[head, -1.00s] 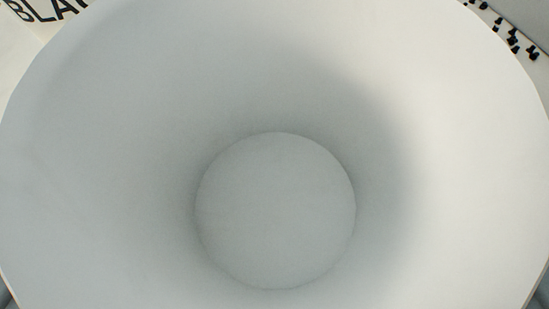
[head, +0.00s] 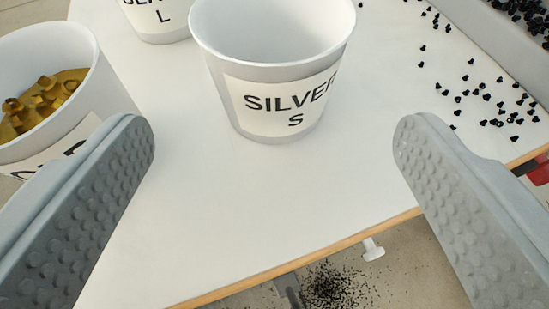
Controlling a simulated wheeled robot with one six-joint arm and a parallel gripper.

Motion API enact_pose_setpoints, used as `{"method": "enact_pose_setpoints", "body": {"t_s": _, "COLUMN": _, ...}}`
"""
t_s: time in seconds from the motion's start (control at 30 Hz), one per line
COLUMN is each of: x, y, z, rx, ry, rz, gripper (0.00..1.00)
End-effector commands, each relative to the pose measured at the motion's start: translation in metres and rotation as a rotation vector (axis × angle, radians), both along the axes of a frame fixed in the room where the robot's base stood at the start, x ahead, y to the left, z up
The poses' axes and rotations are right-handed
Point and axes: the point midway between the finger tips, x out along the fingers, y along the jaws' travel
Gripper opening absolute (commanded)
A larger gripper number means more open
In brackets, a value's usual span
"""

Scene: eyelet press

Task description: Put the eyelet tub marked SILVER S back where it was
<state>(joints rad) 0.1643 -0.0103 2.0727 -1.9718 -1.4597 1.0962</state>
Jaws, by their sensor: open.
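The white eyelet tub marked SILVER S (head: 274,115) stands upright on the white table (head: 220,215), at the top middle of the head view. The part of its inside that shows is bare white. My gripper (head: 275,142) is open, with a grey studded finger at each side of the picture. The tub is beyond the fingertips and apart from both of them.
A tub of gold eyelets (head: 105,98) stands at the left, partly behind my left finger. A tub marked L (head: 160,25) stands behind. Black eyelets (head: 490,100) lie scattered at the right. The table's wooden edge (head: 290,262) runs across the front.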

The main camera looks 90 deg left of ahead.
Motion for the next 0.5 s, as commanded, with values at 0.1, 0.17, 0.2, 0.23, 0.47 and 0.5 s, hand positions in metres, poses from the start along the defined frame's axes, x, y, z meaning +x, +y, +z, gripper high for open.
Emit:
{"method": "enact_pose_setpoints", "body": {"t_s": 0.1, "x": -0.001, "y": -0.016, "z": 0.006, "rx": 0.0, "ry": 0.0, "rz": -0.002, "gripper": 0.81}}
{"method": "enact_pose_setpoints", "body": {"t_s": 0.17, "x": -0.001, "y": -0.022, "z": 0.009, "rx": 0.0, "ry": 0.0, "rz": -0.002, "gripper": 0.81}}
{"method": "enact_pose_setpoints", "body": {"t_s": 0.2, "x": -0.001, "y": -0.024, "z": 0.01, "rx": 0.0, "ry": 0.0, "rz": -0.002, "gripper": 0.81}}
{"method": "enact_pose_setpoints", "body": {"t_s": 0.23, "x": -0.002, "y": -0.026, "z": 0.011, "rx": 0.0, "ry": 0.0, "rz": -0.001, "gripper": 0.81}}
{"method": "enact_pose_setpoints", "body": {"t_s": 0.47, "x": -0.002, "y": -0.032, "z": 0.014, "rx": 0.0, "ry": 0.0, "rz": 0.0, "gripper": 0.81}}
{"method": "enact_pose_setpoints", "body": {"t_s": 0.5, "x": -0.002, "y": -0.032, "z": 0.014, "rx": 0.0, "ry": 0.0, "rz": 0.0, "gripper": 0.81}}
